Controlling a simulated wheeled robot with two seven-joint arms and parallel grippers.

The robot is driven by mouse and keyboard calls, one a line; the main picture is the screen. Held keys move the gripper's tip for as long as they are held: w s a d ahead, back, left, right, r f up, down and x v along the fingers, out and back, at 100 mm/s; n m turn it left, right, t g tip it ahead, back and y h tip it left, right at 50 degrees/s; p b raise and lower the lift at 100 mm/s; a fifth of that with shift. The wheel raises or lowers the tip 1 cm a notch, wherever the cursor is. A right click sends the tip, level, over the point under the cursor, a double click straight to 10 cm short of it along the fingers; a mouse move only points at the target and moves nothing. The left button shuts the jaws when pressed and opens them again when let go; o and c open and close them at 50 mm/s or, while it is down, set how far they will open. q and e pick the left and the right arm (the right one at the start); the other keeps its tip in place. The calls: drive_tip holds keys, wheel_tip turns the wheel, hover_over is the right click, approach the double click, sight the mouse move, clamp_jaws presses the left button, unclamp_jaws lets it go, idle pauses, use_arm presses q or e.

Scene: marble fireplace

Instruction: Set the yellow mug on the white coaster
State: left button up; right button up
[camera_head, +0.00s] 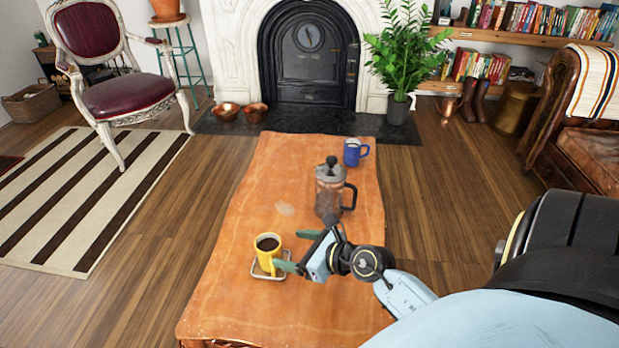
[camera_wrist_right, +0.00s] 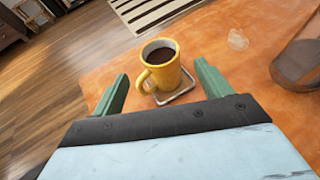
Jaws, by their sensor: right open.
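The yellow mug (camera_head: 270,258), filled with dark liquid, stands upright on the pale square coaster (camera_head: 257,273) at the table's near left. In the right wrist view the mug (camera_wrist_right: 162,72) hides much of the coaster (camera_wrist_right: 184,92), whose rim shows at the right and below. My right gripper (camera_head: 296,250) is open and empty, just right of the mug. In the right wrist view its green fingers appear on either side of the mug, with the mug's handle towards the left finger. My left gripper is not in view.
A French press (camera_head: 330,192) stands on the orange-covered table (camera_head: 230,300) just beyond my right gripper. A blue mug (camera_head: 352,153) is further back. A small clear item (camera_head: 285,208) lies left of the press. The table's near left is clear.

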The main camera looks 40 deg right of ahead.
wheel_tip(320, 180, up, 15)
drive_tip(key=s+m+t+h, duration=0.2)
drive_tip(key=m+t+h, duration=0.45)
drive_tip(key=m, duration=1.55)
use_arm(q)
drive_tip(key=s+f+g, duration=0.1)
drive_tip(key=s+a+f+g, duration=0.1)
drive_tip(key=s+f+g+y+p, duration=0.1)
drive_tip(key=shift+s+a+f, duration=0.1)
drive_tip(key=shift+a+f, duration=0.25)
use_arm(e)
drive_tip(key=s+a+f+m+g+y, duration=0.2)
drive_tip(key=s+a+f+m+g, duration=0.2)
drive_tip(key=a+m+g, duration=0.1)
drive_tip(key=s+a+f+m+g+y, duration=0.2)
drive_tip(key=s+a+f+m+g, duration=0.2)
drive_tip(key=a+m, duration=0.4)
drive_tip(key=shift+m+g+y, duration=0.35)
drive_tip(key=shift+m+g, duration=0.2)
drive_tip(key=shift+m, duration=0.35)
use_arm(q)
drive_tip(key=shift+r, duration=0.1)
use_arm(e)
drive_tip(key=shift+s, duration=0.1)
